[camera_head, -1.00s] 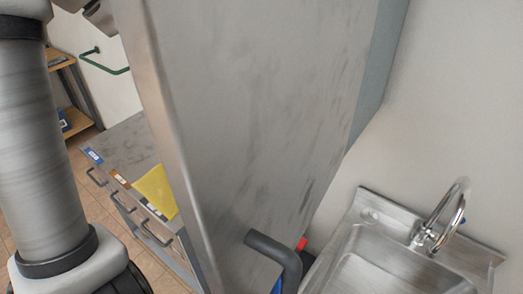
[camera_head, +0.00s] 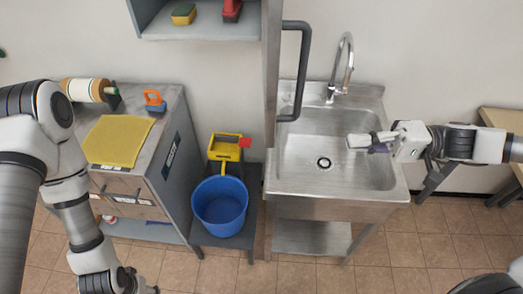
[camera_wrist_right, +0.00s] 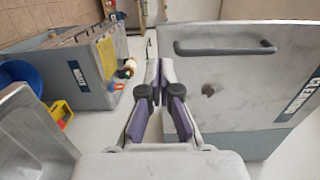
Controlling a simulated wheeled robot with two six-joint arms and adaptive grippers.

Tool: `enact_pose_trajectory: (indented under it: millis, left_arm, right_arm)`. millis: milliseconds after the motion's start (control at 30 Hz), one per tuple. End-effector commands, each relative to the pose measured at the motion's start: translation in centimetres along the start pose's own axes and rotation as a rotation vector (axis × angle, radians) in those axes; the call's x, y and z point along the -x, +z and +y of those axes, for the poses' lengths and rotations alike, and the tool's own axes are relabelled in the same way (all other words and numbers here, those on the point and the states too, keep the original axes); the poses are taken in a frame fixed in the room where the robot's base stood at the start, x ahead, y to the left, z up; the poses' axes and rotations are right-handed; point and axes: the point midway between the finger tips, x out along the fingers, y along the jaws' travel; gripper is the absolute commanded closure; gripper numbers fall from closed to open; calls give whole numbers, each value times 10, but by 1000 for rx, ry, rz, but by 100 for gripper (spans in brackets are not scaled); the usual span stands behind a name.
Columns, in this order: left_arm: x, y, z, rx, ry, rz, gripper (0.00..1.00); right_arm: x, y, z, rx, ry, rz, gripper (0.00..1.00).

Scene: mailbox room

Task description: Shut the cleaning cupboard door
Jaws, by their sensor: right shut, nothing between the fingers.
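The cleaning cupboard door (camera_head: 271,70) stands open, seen nearly edge-on in the head view. Its dark bar handle (camera_head: 303,70) is on the right-hand face. In the right wrist view the door's grey panel (camera_wrist_right: 240,85) fills the right side, with the handle (camera_wrist_right: 225,48) along its upper part. The open cupboard (camera_head: 205,32) is left of the door. My right gripper (camera_head: 354,140) is over the sink, right of the door and apart from it. Its fingers (camera_wrist_right: 153,68) are shut and empty.
A steel sink (camera_head: 385,180) with a tall tap (camera_head: 342,65) lies below my right gripper. A blue bucket (camera_head: 220,205) and yellow wringer (camera_head: 224,148) stand left of it. A cabinet with a yellow cloth (camera_head: 118,140) is further left. A wooden table (camera_head: 500,120) is at the right.

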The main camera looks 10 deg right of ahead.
Motion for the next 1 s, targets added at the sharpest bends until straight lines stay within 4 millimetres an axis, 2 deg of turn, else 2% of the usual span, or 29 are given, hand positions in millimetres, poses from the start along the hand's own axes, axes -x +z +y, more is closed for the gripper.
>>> enact_pose_trajectory:
  millis: [33, 100, 267, 367, 567, 900, 1000]
  left_arm:
    - [-5, 11, 0, -2, -1, -25, 48]
    - [-10, 16, -1, -1, -2, -38, 48]
    - [-22, 16, -1, 0, -2, -36, 48]
    - [-34, 16, -1, 0, -2, -36, 48]
    - [-40, 16, -1, 0, -2, -35, 48]
    - [-32, 16, -1, 0, -2, -34, 48]
    - [-24, 15, -1, 0, -2, -34, 48]
  right_arm:
    - [0, -2, -7, 20, -9, 3, 100]
    - [-1, -2, -9, 30, -7, 1, 100]
    - [-12, -1, -5, 26, -2, -5, 100]
    - [-24, -1, -2, 24, 2, -4, 100]
    - [-52, -2, -4, 23, 5, -3, 100]
    - [-104, -1, -8, 22, 5, -4, 100]
    - [-119, -1, -11, 22, 4, -4, 100]
